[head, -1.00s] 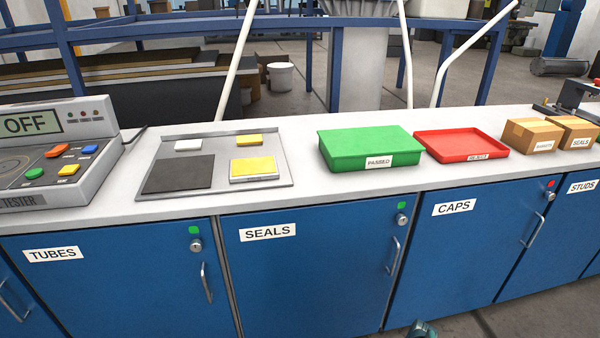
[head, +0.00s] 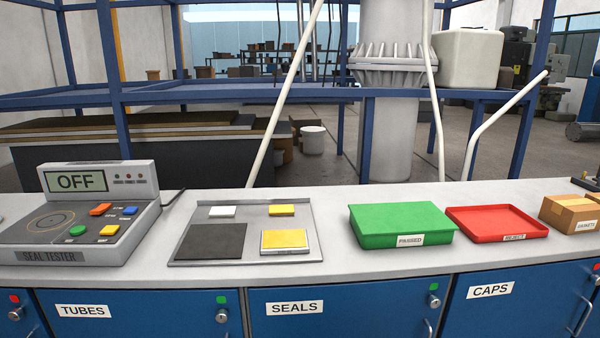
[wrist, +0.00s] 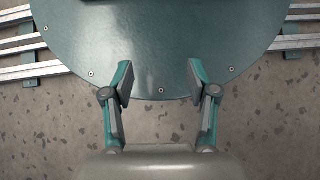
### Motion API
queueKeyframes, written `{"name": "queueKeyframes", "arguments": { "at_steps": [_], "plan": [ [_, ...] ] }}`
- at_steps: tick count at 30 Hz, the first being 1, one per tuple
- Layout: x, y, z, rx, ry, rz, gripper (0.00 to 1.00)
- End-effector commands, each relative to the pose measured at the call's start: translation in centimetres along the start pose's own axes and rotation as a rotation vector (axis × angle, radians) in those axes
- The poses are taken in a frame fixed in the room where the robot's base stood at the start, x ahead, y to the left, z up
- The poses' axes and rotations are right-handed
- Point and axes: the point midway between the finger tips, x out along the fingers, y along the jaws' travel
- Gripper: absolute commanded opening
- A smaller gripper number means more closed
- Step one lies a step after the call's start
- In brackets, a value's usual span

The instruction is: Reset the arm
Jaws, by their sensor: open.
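My gripper (wrist: 160,84) shows in the wrist view with its two fingers spread apart and nothing between them. It points down over my own round teal base plate, with speckled floor beyond its edge. My gripper is not visible in the head view now.
In the head view, a grey counter holds the seal tester (head: 80,218) reading OFF, a metal plate with pads (head: 250,262), a green PASSED tray (head: 400,225), a red REJECT tray (head: 497,222) and a cardboard box (head: 572,213). Blue cabinet doors (head: 345,315) are below. Floor rails (wrist: 20,45) show in the wrist view.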

Motion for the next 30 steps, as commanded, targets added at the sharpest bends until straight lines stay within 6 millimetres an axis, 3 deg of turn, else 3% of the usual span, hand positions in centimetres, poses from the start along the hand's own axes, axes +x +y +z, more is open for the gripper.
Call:
{"name": "queueKeyframes", "arguments": {
  "at_steps": [1, 15, 21, 30],
  "plan": [
    [-1.5, 0.0, 1.1, 0.000, 0.009, 0.000, 0.59],
    [-9.9, 0.0, 6.2, 0.000, 0.110, -0.001, 0.59],
    [-11.1, 0.0, 6.7, 0.000, 0.131, 0.000, 0.59],
    [-11.1, 0.0, 6.7, 0.000, 0.132, 0.000, 0.59]
  ]
}}
